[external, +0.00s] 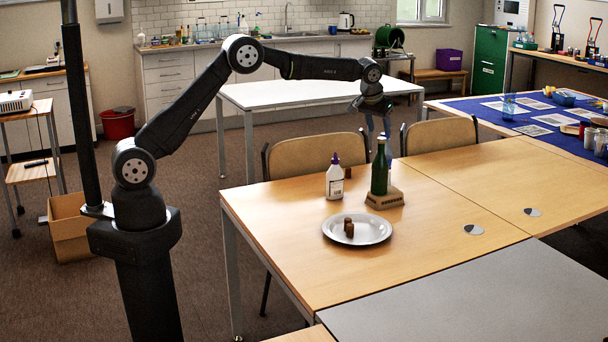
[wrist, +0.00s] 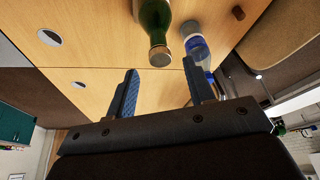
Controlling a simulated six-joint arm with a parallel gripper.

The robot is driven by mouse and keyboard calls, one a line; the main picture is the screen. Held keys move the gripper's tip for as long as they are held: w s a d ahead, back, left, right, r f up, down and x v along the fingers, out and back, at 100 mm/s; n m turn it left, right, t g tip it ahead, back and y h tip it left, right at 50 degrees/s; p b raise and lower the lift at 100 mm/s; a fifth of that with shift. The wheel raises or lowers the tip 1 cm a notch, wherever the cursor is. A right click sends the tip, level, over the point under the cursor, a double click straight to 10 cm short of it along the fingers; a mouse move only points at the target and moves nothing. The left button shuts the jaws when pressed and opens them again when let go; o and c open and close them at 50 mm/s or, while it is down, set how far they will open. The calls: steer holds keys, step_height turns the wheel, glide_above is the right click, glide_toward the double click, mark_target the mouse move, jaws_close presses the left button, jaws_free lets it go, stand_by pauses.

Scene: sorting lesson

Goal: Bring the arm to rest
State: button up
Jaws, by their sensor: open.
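My gripper (external: 378,130) is raised above the table, pointing down close over the green bottle. In the wrist view my gripper (wrist: 162,84) has its two blue-padded fingers spread with nothing between them. The green bottle (external: 379,172) stands upright at a brown stand (external: 386,198); it also shows in the wrist view (wrist: 154,22), ahead of the fingers.
A white bottle with a purple cap (external: 334,182) stands left of the green bottle. A small brown piece (wrist: 238,12) lies on the wooden table (external: 285,245). Chairs (external: 315,152) stand behind. The table's right side is clear.

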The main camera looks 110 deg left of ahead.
mark_target(383, 147)
steer(key=x, duration=0.8)
steer(key=shift+a+f, duration=0.1)
steer(key=shift+f, duration=0.2)
steer(key=shift+w+a+f, duration=0.15)
steer(key=shift+a+f, duration=0.05)
step_height(383, 147, up, 4)
steer(key=shift+f, duration=0.15)
steer(key=w+d+r, duration=0.3)
steer(key=d+r, duration=0.4)
steer(key=d, duration=0.4)
steer(key=s+a+f+n+g, duration=0.1)
steer(key=s+a+f+n, duration=0.1)
steer(key=s, duration=1.2)
steer(key=s+a+f+n+g, duration=0.1)
steer(key=s+a+f+n, duration=0.2)
steer(key=s, duration=1)
steer(key=s+a+f, duration=0.5)
steer(key=s+a, duration=0.1)
steer(key=a, duration=0.1)
steer(key=shift+a+f, duration=0.4)
steer(key=shift+o, duration=0.2)
steer(key=shift+y, duration=0.3)
